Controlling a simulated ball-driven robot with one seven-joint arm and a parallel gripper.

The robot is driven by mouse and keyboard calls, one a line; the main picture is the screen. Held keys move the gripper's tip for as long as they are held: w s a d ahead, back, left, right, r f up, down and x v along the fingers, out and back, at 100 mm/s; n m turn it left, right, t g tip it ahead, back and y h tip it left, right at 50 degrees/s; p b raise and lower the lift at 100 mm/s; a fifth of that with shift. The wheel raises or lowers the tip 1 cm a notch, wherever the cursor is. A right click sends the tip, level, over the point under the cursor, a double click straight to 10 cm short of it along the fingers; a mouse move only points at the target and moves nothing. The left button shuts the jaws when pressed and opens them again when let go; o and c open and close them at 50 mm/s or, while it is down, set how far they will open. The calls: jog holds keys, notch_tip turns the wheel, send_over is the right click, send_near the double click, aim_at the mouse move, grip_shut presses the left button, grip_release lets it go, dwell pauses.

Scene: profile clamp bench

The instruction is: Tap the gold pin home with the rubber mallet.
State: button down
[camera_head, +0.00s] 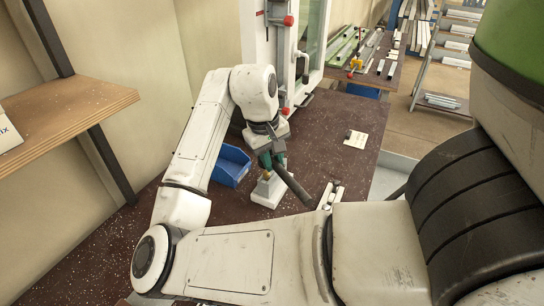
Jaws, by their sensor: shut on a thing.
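My gripper (271,160) is above the middle of the speckled dark bench (330,125), pointing down. It is shut on a dark, rod-like thing (293,186), which I take to be the rubber mallet; it slants down to the right. Its far parts are hard to make out, and green shows at the jaws. A pale block (266,191) stands on the bench just below the gripper, with a small yellowish spot on top that may be the gold pin (267,176). I cannot tell whether the mallet touches the pin.
A blue bin (231,167) stands just left of the block. Small pale profile pieces (329,195) lie to the right. A card (356,139) lies farther back on the bench. A white window frame (286,45) stands at the back; a wooden shelf (65,110) juts in at left.

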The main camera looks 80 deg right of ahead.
dwell(0.3)
notch_tip(320, 180, down, 4)
jog(key=b, duration=0.2)
jog(key=shift+r+p, duration=2.35)
jog(key=shift+p, duration=0.25)
notch_tip(320, 180, up, 4)
jog(key=p, duration=0.4)
jog(key=shift+p, duration=0.3)
jog(key=shift+s, duration=0.1)
